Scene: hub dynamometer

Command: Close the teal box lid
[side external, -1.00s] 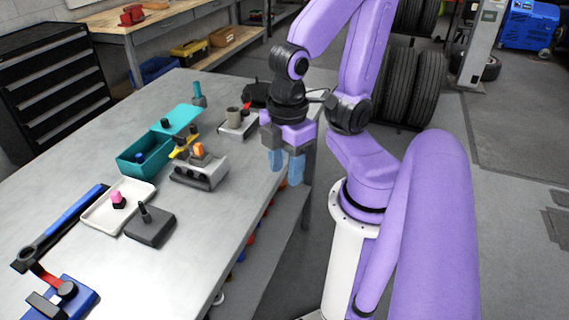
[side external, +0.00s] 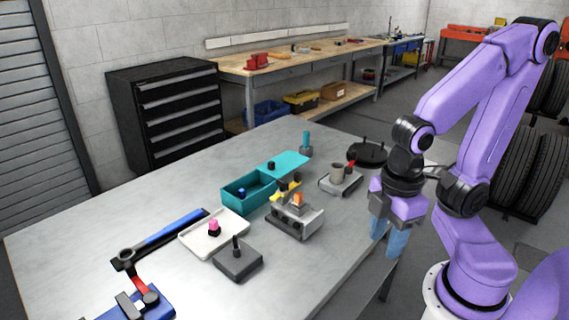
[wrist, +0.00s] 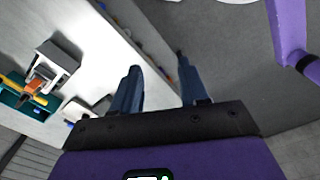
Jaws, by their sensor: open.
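The teal box (side external: 246,196) stands on the grey table with its inside showing and a small blue knob-like piece (side external: 241,192) in it. Its teal lid (side external: 290,162) is open, laid back behind the box, with a dark knob (side external: 271,165) on it. The box also shows at the left edge of the wrist view (wrist: 22,104), partly cut off. My gripper (side external: 397,240) is open and empty, beyond the table's right edge and well to the right of the box. Its two blue fingers (wrist: 157,92) point down and show apart in the wrist view.
A grey fixture with yellow and orange parts (side external: 295,219) stands right beside the box.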

